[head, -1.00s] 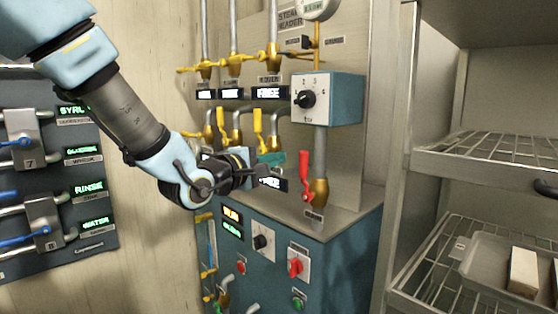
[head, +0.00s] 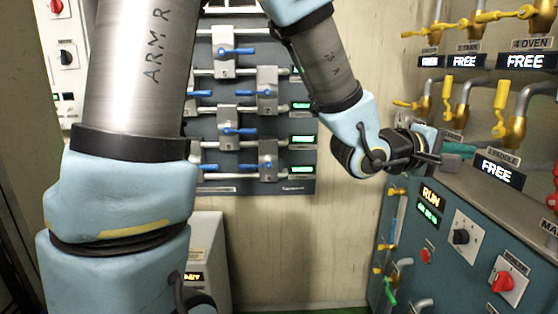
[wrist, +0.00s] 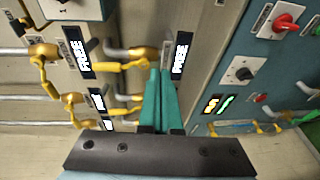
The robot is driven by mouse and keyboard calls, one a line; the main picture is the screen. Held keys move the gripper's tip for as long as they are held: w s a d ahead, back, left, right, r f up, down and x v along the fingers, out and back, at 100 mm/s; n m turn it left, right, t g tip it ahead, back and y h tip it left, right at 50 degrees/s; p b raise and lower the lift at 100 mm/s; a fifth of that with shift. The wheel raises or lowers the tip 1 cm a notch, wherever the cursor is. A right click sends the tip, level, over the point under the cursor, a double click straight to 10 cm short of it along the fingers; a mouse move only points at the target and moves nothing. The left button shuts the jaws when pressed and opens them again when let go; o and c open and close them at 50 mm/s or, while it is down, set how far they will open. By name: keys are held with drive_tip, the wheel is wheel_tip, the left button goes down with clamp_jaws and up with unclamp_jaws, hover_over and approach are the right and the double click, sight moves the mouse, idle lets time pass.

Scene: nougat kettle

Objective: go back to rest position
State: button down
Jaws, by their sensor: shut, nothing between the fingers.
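My gripper (head: 458,150) is at the right of the head view, at the end of my bent arm, in front of the steam header panel. In the wrist view its teal fingers (wrist: 157,90) are pressed together with nothing between them. They point toward the panel, close to a lit FREE display (head: 498,172) and yellow valve handles (wrist: 133,66). I cannot tell whether the fingertips touch anything.
The teal control cabinet (head: 410,260) with a red knob (head: 503,281) stands below my gripper. A panel of blue-handled valves (head: 235,92) is on the back wall. A pale box (head: 207,250) stands low at left. Bare wall (head: 290,250) separates them.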

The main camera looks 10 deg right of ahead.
drive_tip(key=w+a+f+t+y, duration=0.2)
drive_tip(key=w+a+f+y, duration=0.35)
drive_tip(key=w+a, duration=0.4)
drive_tip(key=w+a+f+t+y, duration=0.2)
drive_tip(key=w+a+f+y, duration=0.4)
drive_tip(key=a, duration=0.7)
drive_tip(key=s+a+f+m+g+y, duration=0.1)
drive_tip(key=s+a+f+g, duration=0.1)
drive_tip(key=a, duration=0.5)
drive_tip(key=s+a+f+m+g+y, duration=0.1)
drive_tip(key=s+a+f+y, duration=0.1)
drive_tip(key=a, duration=0.5)
drive_tip(key=s+a+f+m+g+y, duration=0.1)
drive_tip(key=s+a+f+g, duration=0.1)
drive_tip(key=s+a, duration=0.3)
drive_tip(key=a+f, duration=0.1)
drive_tip(key=a, duration=0.2)
drive_tip(key=shift+f+g+y, duration=0.2)
drive_tip(key=shift+g+y, duration=0.1)
drive_tip(key=shift+y, duration=0.05)
drive_tip(key=shift+a, duration=0.1)
